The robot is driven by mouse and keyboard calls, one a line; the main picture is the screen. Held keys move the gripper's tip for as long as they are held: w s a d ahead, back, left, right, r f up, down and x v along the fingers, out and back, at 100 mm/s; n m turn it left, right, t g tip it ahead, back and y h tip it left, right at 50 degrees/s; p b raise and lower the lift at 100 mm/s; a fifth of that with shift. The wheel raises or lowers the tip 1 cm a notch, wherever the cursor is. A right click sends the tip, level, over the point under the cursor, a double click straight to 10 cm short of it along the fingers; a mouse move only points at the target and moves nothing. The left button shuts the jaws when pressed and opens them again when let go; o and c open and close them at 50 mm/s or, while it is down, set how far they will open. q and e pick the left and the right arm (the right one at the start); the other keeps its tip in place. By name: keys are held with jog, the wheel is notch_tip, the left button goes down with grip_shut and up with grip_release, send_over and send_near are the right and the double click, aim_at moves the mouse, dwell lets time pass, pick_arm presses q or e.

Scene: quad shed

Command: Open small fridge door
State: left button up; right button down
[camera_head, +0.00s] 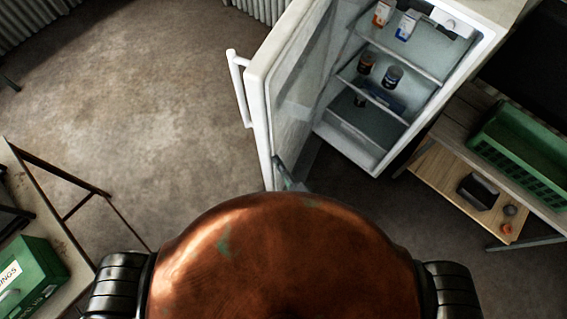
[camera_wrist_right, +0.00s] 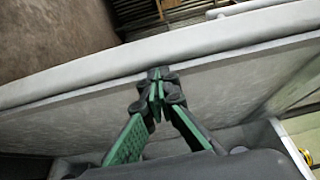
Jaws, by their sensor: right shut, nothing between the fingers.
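The small fridge (camera_head: 375,160) stands at the upper right in the head view, and its door (camera_head: 285,70) is swung wide open to the left. A white handle (camera_head: 240,88) is on the door's outer side. Bottles and cartons show on the fridge shelves. My right gripper (camera_head: 290,182) shows as a small part at the inner lower side of the door, mostly hidden behind my copper-coloured body. In the right wrist view the gripper (camera_wrist_right: 158,82) has its fingertips together, at the inner face of the door (camera_wrist_right: 70,110), close to its edge. My left gripper is out of view.
A wooden shelf unit (camera_head: 440,178) with a green crate (camera_head: 515,160) stands right of the fridge. A table with a green box (camera_head: 35,275) is at the lower left. The floor (camera_head: 140,90) left of the door is clear.

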jog(key=shift+a, duration=0.2)
dwell(0.3)
jog(key=shift+s+d, duration=0.1)
jog(key=shift+d, duration=0.35)
jog(key=s+d+p, duration=0.1)
jog(key=s, duration=1)
jog(key=shift+s, duration=0.1)
